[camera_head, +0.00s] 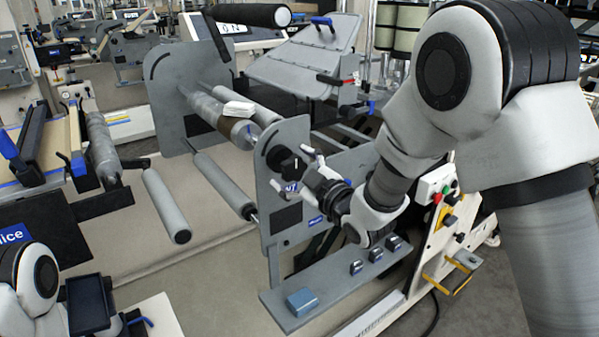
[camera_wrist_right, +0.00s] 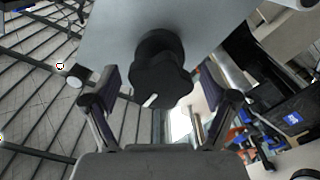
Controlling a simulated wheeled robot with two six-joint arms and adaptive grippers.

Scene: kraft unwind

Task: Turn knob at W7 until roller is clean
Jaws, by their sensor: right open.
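The black knob (camera_wrist_right: 162,68) has a lobed rim and a white pointer line, and sits on a grey plate in the right wrist view. In the head view the knob (camera_head: 290,164) is on the near side plate, above a small blue label that seems to read W7. My right gripper (camera_head: 297,172) is open in front of the knob. In the wrist view my right gripper (camera_wrist_right: 157,98) has one finger on each side of the knob, with gaps showing. The roller (camera_head: 203,106) is grey with a brown band and has a white block on it. Only part of my left arm shows, at lower left.
A lower grey roller (camera_head: 222,184) runs between the side plates. A grey shelf (camera_head: 335,280) below holds a blue block (camera_head: 301,302) and several small dark items. A control box with red and green buttons (camera_head: 436,190) stands right of the gripper. Another roller (camera_head: 166,205) is at left.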

